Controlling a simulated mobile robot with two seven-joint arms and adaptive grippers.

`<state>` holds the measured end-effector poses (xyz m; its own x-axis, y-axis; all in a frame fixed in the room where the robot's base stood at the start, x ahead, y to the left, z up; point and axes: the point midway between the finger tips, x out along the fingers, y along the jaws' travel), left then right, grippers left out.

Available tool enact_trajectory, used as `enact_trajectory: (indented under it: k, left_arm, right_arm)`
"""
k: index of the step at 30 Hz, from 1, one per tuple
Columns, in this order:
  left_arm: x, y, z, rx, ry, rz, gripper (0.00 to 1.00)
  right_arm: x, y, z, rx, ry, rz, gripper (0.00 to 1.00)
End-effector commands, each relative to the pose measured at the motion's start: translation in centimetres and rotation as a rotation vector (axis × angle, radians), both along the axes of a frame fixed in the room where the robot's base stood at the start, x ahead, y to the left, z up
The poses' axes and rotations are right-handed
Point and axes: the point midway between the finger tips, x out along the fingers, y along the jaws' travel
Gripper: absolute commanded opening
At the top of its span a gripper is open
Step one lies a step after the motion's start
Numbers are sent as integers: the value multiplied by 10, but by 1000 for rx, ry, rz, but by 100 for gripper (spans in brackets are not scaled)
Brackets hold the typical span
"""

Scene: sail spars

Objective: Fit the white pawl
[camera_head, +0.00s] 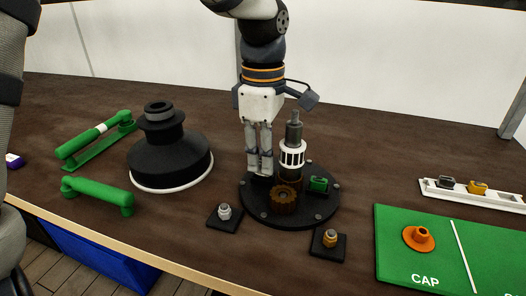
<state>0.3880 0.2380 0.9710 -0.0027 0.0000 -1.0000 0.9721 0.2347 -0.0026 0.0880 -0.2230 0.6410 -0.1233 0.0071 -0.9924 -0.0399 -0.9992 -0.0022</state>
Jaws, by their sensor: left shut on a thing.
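My left gripper (259,170) points straight down at the left part of the black round base (288,220), beside the central shaft (294,133). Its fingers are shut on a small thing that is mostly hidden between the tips. I cannot make out its colour, or whether it touches the base. No white pawl shows clearly. A small green part (318,185) sits on the base right of the shaft, and a brown gear (285,198) sits at its front. A white slotted ring (292,155) is around the shaft. My right gripper is not in view.
Two small black pads stand before the base, with a silver fitting (224,212) and a brass fitting (330,238). A black drum (170,158) and green handles (97,194) lie left. A white tray (505,201) and green mat (395,250) with an orange cap (422,238) lie right.

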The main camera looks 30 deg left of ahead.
Motion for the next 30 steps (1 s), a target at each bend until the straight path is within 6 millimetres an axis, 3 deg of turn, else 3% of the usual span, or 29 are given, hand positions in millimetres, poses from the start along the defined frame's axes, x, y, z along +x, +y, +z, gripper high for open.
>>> enact_trajectory:
  k: [23, 24, 26, 27, 30]
  left_arm:
    - [0, 0, -14, 0, 1, 0, 0]
    - [0, 0, -14, 0, 1, -1, 19]
    - [0, 0, -14, 0, 1, -1, 32]
    - [0, 0, -14, 0, 1, -1, 38]
    - [0, 0, -14, 0, 1, -1, 38]
  right_arm:
    - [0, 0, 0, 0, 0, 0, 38]
    - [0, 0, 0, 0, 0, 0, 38]
    - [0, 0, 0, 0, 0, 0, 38]
    - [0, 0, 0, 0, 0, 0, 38]
    - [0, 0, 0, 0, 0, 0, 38]
